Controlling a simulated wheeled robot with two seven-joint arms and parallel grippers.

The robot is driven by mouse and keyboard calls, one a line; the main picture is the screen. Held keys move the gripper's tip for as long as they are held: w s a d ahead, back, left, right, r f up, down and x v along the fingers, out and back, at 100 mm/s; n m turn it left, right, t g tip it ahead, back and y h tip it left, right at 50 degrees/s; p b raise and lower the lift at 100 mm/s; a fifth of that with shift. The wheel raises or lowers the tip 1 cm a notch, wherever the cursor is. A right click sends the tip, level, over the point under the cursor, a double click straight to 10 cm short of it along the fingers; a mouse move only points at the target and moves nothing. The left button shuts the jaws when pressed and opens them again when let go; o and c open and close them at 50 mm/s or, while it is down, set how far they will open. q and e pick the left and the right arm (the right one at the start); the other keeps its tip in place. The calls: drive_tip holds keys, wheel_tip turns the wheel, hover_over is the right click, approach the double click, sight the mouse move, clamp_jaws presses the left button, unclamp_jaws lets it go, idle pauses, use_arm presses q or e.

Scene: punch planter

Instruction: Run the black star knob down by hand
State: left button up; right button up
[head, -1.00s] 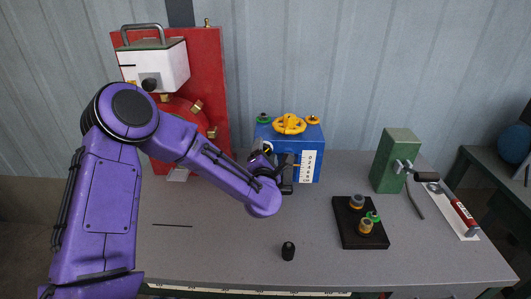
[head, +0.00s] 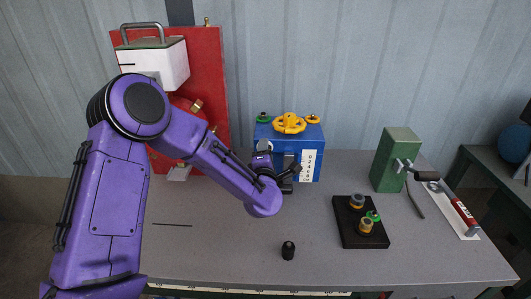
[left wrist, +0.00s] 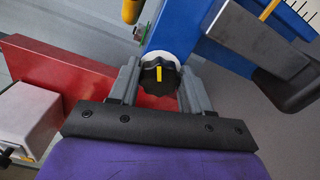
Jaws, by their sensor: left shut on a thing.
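The black star knob (left wrist: 158,76) shows in the left wrist view, with a yellow mark on its face and a white round part behind it. It sits on the end of a blue block (left wrist: 182,28). My left gripper (left wrist: 157,84) is shut on the knob, one finger on each side of it. In the head view my left gripper (head: 286,180) is at the front of the blue block (head: 311,140), and the knob is hidden there by the gripper and wrist. My right gripper is not in view.
A yellow handwheel (head: 289,123) tops the blue block. A red panel (head: 205,75) with a white box (head: 172,68) stands behind my left arm. A small black piece (head: 288,250) stands in front. A black tray (head: 350,236) and green block (head: 388,165) are to the right.

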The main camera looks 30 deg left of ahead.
use_arm(q)
drive_tip(key=shift+f+m, duration=0.1)
drive_tip(key=shift+m, duration=0.9)
drive_tip(key=o, duration=1.1)
drive_tip(key=shift+c, duration=0.2)
drive_tip(key=b+v, duration=0.2)
drive_tip(key=v, duration=0.8)
drive_tip(key=shift+s+d, duration=0.25)
